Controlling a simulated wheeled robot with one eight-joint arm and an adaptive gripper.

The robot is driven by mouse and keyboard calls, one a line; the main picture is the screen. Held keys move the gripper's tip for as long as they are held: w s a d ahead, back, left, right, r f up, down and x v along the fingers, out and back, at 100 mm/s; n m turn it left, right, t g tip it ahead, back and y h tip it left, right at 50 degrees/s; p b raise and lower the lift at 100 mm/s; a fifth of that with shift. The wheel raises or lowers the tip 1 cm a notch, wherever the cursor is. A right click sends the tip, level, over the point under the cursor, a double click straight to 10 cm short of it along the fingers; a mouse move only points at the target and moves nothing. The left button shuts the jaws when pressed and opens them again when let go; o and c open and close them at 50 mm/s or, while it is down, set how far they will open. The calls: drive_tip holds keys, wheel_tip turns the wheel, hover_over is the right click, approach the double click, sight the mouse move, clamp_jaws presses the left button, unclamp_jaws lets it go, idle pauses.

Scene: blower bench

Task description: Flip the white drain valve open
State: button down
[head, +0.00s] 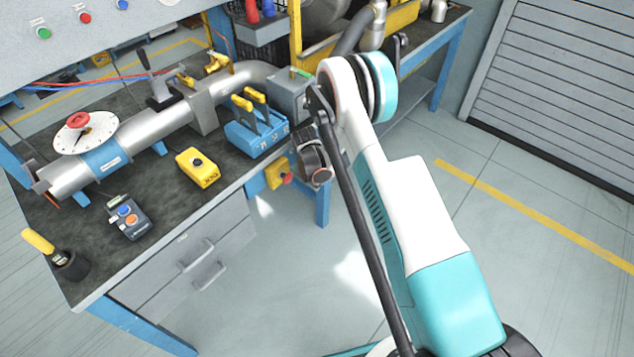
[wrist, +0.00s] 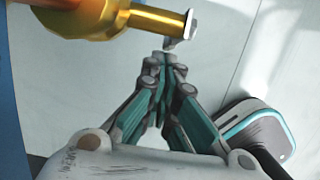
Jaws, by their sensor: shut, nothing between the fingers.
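In the wrist view a brass-coloured valve body (wrist: 95,17) comes in from the upper left. A small pale lever (wrist: 188,25), white to light grey, stands across its right end; this looks like the drain valve's handle. My gripper (wrist: 167,58) is shut and empty, its fingertips together just below the lever's lower end. They look very close to it, but I cannot tell whether they touch. In the head view my arm reaches down beside the bench's right end. My fingers and the drain valve cannot be made out there.
The dark-topped bench (head: 225,190) carries a blue unit with two yellow levers (head: 257,130), a yellow box (head: 198,168) and a grey button box (head: 128,218). A yellow box with a red button (head: 279,175) hangs at its edge. The floor to the right is clear.

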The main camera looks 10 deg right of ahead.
drive_tip(key=shift+r, duration=0.15)
drive_tip(key=shift+r, duration=0.7)
drive_tip(key=v, duration=1.2)
